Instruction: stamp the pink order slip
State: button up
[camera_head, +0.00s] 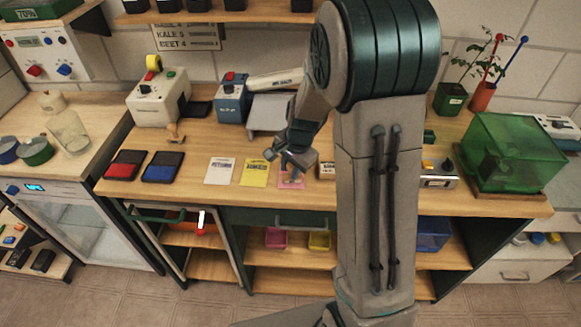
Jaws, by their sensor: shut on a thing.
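The pink order slip (299,184) lies on the wooden bench, right of a yellow slip (254,173) and a white slip (219,171). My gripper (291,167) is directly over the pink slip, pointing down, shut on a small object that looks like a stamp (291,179). It is too small to tell whether this stamp touches the paper. Another stamp with a wooden handle (175,132) stands at the back left. A red ink pad (128,165) and a blue ink pad (162,167) lie open to the left of the slips.
A small box (326,171) stands close right of the pink slip, partly behind my arm. Machines, including a blue-and-white one (232,98), line the back. A green transparent box (510,150) stands at right. The bench's front strip is clear.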

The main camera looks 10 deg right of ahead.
jog(key=shift+s, duration=0.1)
jog(key=shift+w+a+p+v, duration=0.15)
jog(key=shift+w+p+v, duration=0.05)
jog(key=shift+p+v, duration=0.8)
jog(key=shift+w+a+p+v, duration=0.1)
jog(key=shift+w+p+v, duration=0.1)
jog(key=shift+p+v, duration=0.8)
jog(key=shift+w+a+p+v, duration=0.2)
jog(key=shift+p+v, duration=0.45)
jog(key=shift+v, duration=0.7)
jog(key=shift+w+r, duration=0.1)
jog(key=shift+r, duration=0.1)
